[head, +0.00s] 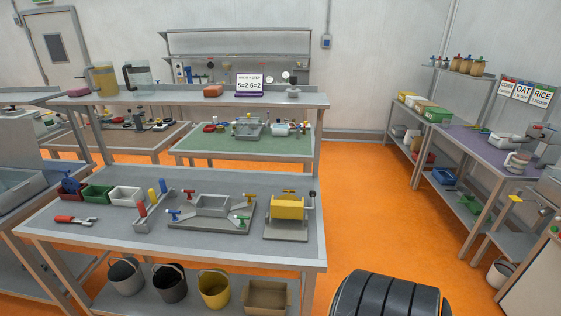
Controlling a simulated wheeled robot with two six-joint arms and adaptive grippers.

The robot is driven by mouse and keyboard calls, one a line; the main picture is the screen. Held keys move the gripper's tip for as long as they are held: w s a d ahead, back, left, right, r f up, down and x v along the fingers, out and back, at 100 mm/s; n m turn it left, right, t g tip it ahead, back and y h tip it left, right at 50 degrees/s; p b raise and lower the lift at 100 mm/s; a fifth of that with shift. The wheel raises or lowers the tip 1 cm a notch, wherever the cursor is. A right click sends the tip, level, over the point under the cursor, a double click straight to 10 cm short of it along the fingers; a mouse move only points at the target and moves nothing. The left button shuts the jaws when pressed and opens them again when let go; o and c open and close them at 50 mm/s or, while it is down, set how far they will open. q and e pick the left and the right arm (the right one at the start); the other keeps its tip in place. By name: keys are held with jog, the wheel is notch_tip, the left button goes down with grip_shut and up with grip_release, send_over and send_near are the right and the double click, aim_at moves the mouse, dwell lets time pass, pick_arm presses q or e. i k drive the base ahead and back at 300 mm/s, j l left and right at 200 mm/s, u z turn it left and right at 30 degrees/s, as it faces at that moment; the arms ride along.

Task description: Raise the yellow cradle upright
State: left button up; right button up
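The yellow cradle (288,208) sits at the right end of the near grey workbench (200,260). It is a yellow block held in a grey frame on a flat base plate (286,231), with a yellow handle on top and a dark crank with a knob at its right side. Its long side lies roughly level. No gripper of mine shows in the head view, and nothing touches the cradle.
Left of the cradle is a grey fixture (211,206) with coloured knobs. Farther left are small bins (96,194) and a red-handled tool (75,219). Buckets (214,289) and a box (266,298) stand on the lower shelf. Orange floor (375,225) is open to the right.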

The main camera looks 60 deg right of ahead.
aim_at(279, 209)
jog(key=l, duration=3.65)
jog(key=l+u, duration=0.7)
jog(key=k+j, duration=0.05)
